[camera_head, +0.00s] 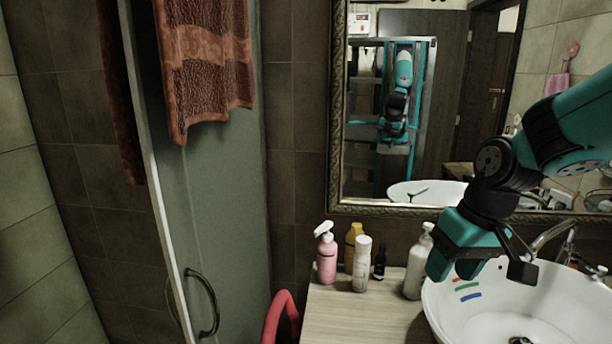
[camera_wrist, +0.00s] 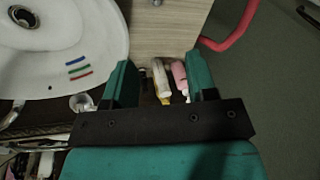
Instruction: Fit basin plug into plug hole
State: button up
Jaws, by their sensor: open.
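The white basin (camera_head: 455,310) is at the lower right in the head view, and its rim and bowl fill the upper left of the wrist view (camera_wrist: 95,45). The plug hole (camera_wrist: 22,16) is a dark opening with a metal ring in the bowl. A small grey metallic piece (camera_wrist: 157,2), possibly the plug, lies on the wooden counter at the top edge of the wrist view, partly cut off. My gripper (camera_head: 454,272) hangs above the basin's left rim, open, with nothing between its fingers; it also shows in the wrist view (camera_wrist: 161,75).
A pink pump bottle (camera_head: 326,257), a white bottle (camera_head: 362,264) and a white pump bottle (camera_head: 417,264) stand on the wooden counter (camera_head: 350,315). A faucet (camera_head: 550,237) is behind the basin. A red curved bar (camera_head: 277,312) stands left of the counter.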

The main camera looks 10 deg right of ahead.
jog(key=s+a+r+n+g+y+b, duration=0.1)
jog(key=s+a+n, duration=0.4)
jog(key=s+a, duration=0.7)
jog(key=s+r, duration=0.1)
jog(key=s, duration=0.3)
jog(key=shift+s+a+r+n+y, duration=0.15)
jog(key=shift+a+n+y, duration=0.05)
jog(key=shift+n+y, duration=0.2)
jog(key=shift+d, duration=0.1)
